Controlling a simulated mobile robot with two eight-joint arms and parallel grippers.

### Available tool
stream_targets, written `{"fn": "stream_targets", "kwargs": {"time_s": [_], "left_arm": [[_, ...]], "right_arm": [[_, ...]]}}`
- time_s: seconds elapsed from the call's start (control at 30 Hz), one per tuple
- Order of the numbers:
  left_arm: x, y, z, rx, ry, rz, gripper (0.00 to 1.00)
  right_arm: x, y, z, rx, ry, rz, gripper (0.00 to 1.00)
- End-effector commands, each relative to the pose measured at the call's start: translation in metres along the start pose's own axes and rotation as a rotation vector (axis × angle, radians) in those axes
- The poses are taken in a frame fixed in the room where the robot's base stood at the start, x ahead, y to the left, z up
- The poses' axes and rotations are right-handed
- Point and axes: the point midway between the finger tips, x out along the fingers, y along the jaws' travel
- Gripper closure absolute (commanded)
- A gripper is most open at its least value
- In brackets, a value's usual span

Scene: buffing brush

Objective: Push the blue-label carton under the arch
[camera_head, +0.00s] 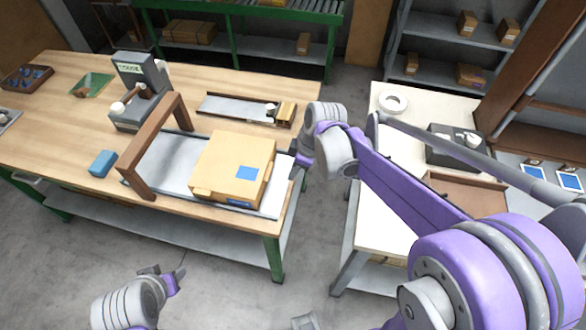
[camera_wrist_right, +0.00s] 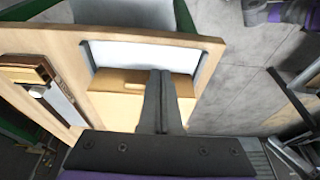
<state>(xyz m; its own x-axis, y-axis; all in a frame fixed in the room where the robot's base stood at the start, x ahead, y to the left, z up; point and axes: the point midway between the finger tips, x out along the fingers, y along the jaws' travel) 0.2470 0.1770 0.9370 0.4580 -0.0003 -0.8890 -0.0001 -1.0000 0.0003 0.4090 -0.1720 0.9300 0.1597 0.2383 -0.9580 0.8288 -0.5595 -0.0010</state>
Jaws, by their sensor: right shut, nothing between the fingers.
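The tan carton with a blue label (camera_head: 225,167) lies on a grey plate (camera_head: 165,165) on the wooden bench. The brown arch (camera_head: 180,108) spans the plate to the left of the carton, with a stretch of bare plate between them. My right gripper (camera_head: 297,166) is shut and empty just right of the carton's right side. In the right wrist view, its closed fingers (camera_wrist_right: 160,102) overlap the carton (camera_wrist_right: 125,90); contact cannot be told. My left gripper (camera_head: 165,275) is apart from the bench, low in the head view, its fingers spread.
A blue block (camera_head: 102,163) lies left of the arch. A grey device (camera_head: 140,90) and a tray with a wooden brush-like piece (camera_head: 286,114) stand behind. A white-topped table (camera_head: 385,205) is at the right, across a floor gap.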

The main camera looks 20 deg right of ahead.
Motion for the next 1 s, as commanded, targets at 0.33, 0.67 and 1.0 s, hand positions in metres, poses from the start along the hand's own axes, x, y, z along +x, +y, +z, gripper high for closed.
{"fn": "stream_targets", "kwargs": {"time_s": [0.33,0.67,1.0], "left_arm": [[0.003,0.0,0.003,0.0,-0.003,0.0,0.5],[-0.001,0.0,-0.001,0.0,0.001,0.0,0.5],[-0.001,0.0,-0.001,0.0,0.001,0.0,0.5]], "right_arm": [[0.064,0.0,-0.012,-0.003,0.002,0.0,1.0],[0.071,0.0,-0.038,0.001,0.0,0.001,1.0],[0.072,0.0,-0.039,0.001,0.0,0.001,1.0]]}}
